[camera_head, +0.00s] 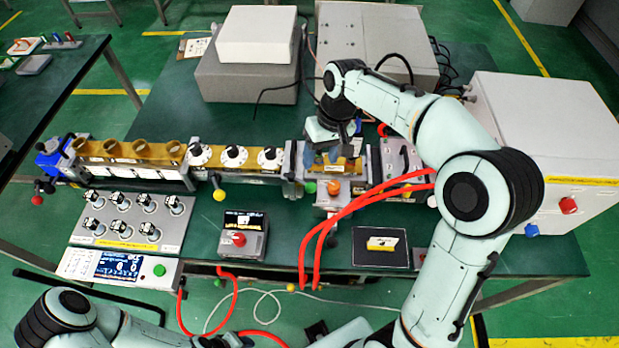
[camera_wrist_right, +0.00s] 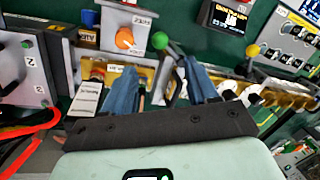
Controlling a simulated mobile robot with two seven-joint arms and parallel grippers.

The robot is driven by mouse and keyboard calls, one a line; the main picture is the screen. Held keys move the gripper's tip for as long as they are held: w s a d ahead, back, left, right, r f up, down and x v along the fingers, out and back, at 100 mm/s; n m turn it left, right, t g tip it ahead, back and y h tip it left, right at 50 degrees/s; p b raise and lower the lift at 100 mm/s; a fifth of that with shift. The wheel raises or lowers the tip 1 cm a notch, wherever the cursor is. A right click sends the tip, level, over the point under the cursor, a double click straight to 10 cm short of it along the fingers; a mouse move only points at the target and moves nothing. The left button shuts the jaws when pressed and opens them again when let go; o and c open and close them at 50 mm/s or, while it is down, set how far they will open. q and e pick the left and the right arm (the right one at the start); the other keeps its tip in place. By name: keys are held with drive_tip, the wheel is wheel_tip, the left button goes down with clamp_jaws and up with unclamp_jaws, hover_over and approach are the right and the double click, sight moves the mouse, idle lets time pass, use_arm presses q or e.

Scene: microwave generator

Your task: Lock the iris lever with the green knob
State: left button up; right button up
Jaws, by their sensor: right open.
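In the head view the green knob (camera_head: 310,187) sits at the front of the brass waveguide line, left of the orange knob (camera_head: 333,187). My right gripper (camera_wrist_right: 160,85) is open, with its blue fingers apart on either side of part of the waveguide. In the head view my right gripper (camera_head: 333,152) is above the line, just behind the green knob. I see no contact with the knob. My left arm shows at the bottom left, its gripper out of frame.
A yellow-knobbed lever (camera_head: 219,194) stands to the left. Red hoses (camera_head: 345,212) curve in front on the right. A small meter box (camera_head: 243,236) and a black pad (camera_head: 381,247) lie nearer the front edge. Grey boxes (camera_head: 247,75) stand behind.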

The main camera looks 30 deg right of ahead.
sight(312, 184)
drive_tip(key=f, duration=0.3)
drive_tip(key=a+f, duration=0.1)
drive_tip(key=f, duration=0.3)
drive_tip(key=a+f+b, duration=0.1)
drive_tip(key=f, duration=0.3)
drive_tip(key=shift+w, duration=0.2)
drive_tip(key=shift+a, duration=0.1)
clamp_jaws()
